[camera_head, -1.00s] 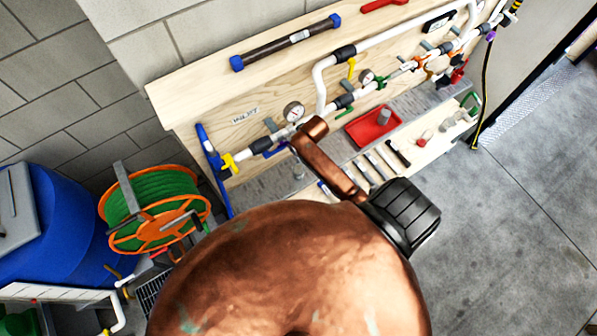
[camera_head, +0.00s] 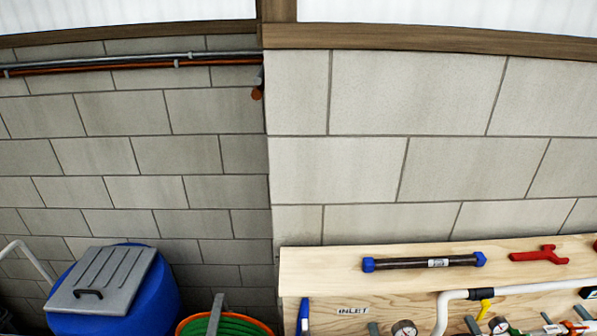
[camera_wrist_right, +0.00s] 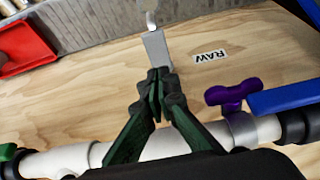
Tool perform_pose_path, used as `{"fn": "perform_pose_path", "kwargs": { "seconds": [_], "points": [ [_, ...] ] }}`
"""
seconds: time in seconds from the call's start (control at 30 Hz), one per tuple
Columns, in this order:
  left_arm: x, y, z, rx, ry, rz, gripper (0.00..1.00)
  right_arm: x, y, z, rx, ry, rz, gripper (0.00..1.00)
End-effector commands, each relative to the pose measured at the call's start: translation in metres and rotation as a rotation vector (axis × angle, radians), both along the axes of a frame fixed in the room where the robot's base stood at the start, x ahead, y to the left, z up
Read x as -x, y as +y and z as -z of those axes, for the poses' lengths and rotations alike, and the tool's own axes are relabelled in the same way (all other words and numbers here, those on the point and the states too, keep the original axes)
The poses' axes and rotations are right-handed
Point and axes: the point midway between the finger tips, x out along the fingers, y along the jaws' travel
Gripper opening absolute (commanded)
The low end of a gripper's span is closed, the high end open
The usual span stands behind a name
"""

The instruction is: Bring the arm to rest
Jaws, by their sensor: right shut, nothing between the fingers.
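My right gripper (camera_wrist_right: 156,92) shows in the right wrist view with its dark green fingers shut and nothing between them. The fingertips are over the wooden board, close to the lower end of a grey bracket (camera_wrist_right: 156,48); I cannot tell whether they touch it. A white pipe (camera_wrist_right: 165,145) runs across the picture behind the fingers. Neither gripper nor arm shows in the head view. My left gripper is not in view.
Near the right gripper are a purple valve handle (camera_wrist_right: 230,97), a blue bar (camera_wrist_right: 287,98) and a red tray (camera_wrist_right: 20,45). The head view shows a block wall (camera_head: 350,165), a blue barrel (camera_head: 150,295), a hose reel (camera_head: 225,325) and the wooden board (camera_head: 300,262).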

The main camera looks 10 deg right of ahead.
Motion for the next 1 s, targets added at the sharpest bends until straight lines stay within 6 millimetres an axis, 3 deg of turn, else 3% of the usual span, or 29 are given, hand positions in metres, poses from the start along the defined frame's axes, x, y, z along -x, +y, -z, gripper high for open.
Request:
{"fn": "perform_pose_path", "kwargs": {
  "seconds": [0.13, 0.3, 0.5, 0.87, 1.0],
  "points": [
    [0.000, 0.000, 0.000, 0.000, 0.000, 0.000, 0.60, 0.049, 0.017, 0.003, 0.013, 0.023, -0.036, 0.00],
    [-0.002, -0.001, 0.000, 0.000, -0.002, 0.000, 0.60, 0.116, 0.037, -0.010, 0.038, 0.042, -0.079, 0.00],
    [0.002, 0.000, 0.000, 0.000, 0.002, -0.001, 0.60, 0.167, 0.048, -0.027, 0.055, 0.056, -0.097, 0.00],
    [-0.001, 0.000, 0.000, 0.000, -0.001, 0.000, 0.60, 0.229, 0.056, -0.058, 0.075, 0.073, -0.103, 0.00],
    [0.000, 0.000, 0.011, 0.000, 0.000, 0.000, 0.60, 0.221, 0.057, -0.024, 0.074, 0.084, -0.108, 0.00]
  ]
}}
